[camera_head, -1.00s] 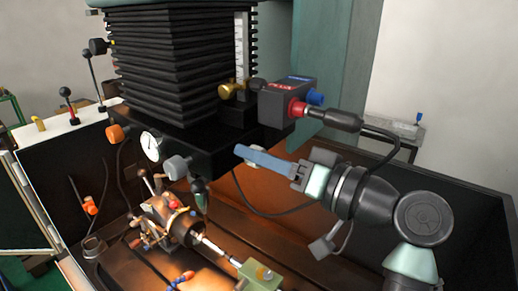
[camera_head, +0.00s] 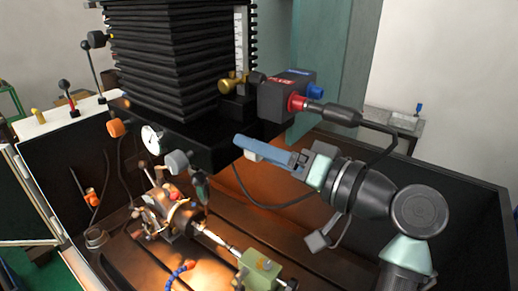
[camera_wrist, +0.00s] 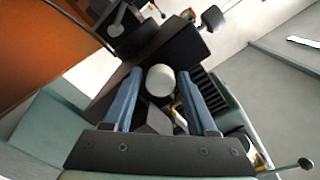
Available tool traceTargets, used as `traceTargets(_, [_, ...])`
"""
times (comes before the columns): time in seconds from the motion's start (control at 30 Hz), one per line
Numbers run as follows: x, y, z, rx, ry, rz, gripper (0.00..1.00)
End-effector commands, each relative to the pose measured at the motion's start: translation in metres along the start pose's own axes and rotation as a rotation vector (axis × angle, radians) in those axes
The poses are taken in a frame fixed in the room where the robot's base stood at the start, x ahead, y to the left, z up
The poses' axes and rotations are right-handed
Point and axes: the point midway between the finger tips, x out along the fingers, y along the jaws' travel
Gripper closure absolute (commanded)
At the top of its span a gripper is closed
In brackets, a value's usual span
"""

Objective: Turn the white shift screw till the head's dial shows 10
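The white shift screw (camera_wrist: 160,80) shows in the wrist view as a round white knob between my two blue fingertips, with narrow gaps at its sides. In the head view a small part of it (camera_head: 252,155) shows below the end of my blue finger, at the right side of the black head (camera_head: 205,143). My gripper (camera_head: 240,143) is open around the screw; its fingers (camera_wrist: 160,75) stand on both sides of it in the wrist view. The head's round white dial (camera_head: 152,139) faces the camera at the left; its reading is too small to tell.
A dark box with red and blue caps (camera_head: 287,96) sits above my gripper, with a black cable running right. A brass fitting (camera_head: 232,86) is beside it. Below are the lit chuck fixture (camera_head: 170,213) and a green block (camera_head: 259,270). The dark enclosure wall (camera_head: 465,205) is at the right.

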Motion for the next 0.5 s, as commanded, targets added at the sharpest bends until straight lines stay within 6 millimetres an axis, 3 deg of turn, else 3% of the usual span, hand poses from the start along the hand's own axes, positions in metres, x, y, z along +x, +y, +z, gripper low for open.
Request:
traceTargets(0.33, [-0.001, 0.000, 0.001, -0.001, -0.001, -0.001, 0.31])
traceTargets(0.5, [-0.016, 0.002, 0.001, -0.002, 0.002, 0.000, 0.31])
